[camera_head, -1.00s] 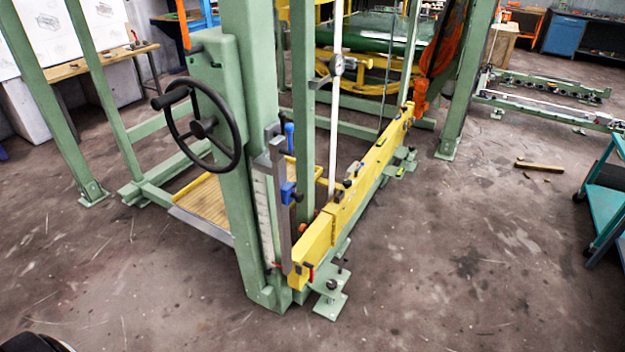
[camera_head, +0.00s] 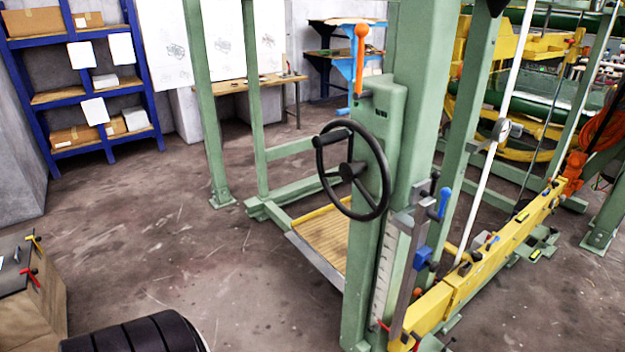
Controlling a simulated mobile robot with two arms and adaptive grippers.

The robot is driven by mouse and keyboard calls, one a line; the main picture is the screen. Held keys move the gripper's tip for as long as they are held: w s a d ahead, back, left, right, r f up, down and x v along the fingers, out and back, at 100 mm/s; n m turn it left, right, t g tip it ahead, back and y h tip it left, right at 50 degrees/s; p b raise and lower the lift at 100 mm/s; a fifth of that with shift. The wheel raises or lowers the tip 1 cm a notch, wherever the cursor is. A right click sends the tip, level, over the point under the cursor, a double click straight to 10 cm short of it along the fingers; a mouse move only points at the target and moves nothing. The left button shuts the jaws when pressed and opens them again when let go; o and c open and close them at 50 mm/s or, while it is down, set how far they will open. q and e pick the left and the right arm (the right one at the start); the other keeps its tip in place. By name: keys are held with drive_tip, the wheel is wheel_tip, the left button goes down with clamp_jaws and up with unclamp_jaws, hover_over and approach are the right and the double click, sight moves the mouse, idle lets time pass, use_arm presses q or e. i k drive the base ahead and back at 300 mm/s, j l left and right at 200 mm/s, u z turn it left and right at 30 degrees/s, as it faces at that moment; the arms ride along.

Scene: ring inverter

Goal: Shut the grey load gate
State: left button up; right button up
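No part is plainly recognisable as the grey load gate. A grey flat strip (camera_head: 314,262) lies low along the near edge of the slatted wooden platform (camera_head: 325,235) inside the green frame (camera_head: 362,285). A grey upright bar (camera_head: 405,290) with blue fittings stands at the front post, beside a pale scale. Which of these is the gate, I cannot tell. A black handwheel (camera_head: 352,172) is on the post, with an orange-knobbed lever (camera_head: 361,55) above it. Neither gripper is in view.
A yellow beam (camera_head: 470,280) runs back along the right side. A blue shelf (camera_head: 85,85) and a workbench (camera_head: 245,85) stand behind. A brown box-like stand (camera_head: 30,300) is at lower left. The floor (camera_head: 150,230) left of the frame is clear.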

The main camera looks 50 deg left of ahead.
sight(326, 268)
drive_tip(key=i+j+z, duration=0.15)
drive_tip(key=j, duration=1.25)
drive_tip(key=j+z, duration=0.15)
drive_tip(key=j, duration=1.25)
